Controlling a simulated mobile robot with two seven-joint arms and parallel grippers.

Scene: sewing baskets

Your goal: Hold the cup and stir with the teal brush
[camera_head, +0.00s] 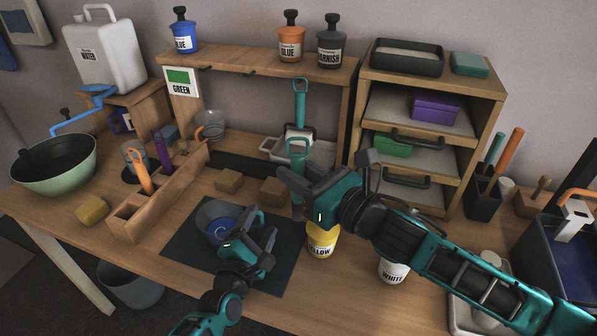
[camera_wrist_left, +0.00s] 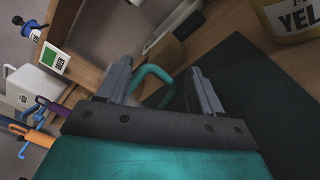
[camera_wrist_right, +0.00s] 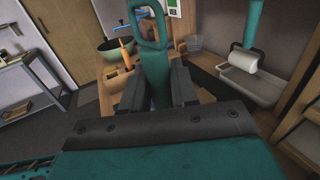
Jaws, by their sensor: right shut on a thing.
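The teal brush (camera_head: 297,158) is upright in my right gripper (camera_head: 297,183). In the right wrist view its looped handle (camera_wrist_right: 150,30) stands between the shut fingers (camera_wrist_right: 158,92); its lower end is hidden. The cup (camera_head: 214,222), dark with blue inside, stands on the dark mat (camera_head: 190,240). My left gripper (camera_head: 262,238) is just right of the cup, partly covering it. In the left wrist view its fingers (camera_wrist_left: 162,85) are apart, with a teal curved loop (camera_wrist_left: 152,73) between or beyond them. I cannot tell whether this is the cup's handle.
Yellow (camera_head: 321,243) and white (camera_head: 393,271) paint pots stand beneath my right arm. A wooden tool holder (camera_head: 155,198) is left of the mat. A teal-handled roller (camera_head: 300,100) stands in a tray behind. Wooden blocks (camera_head: 228,181) lie behind the mat.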

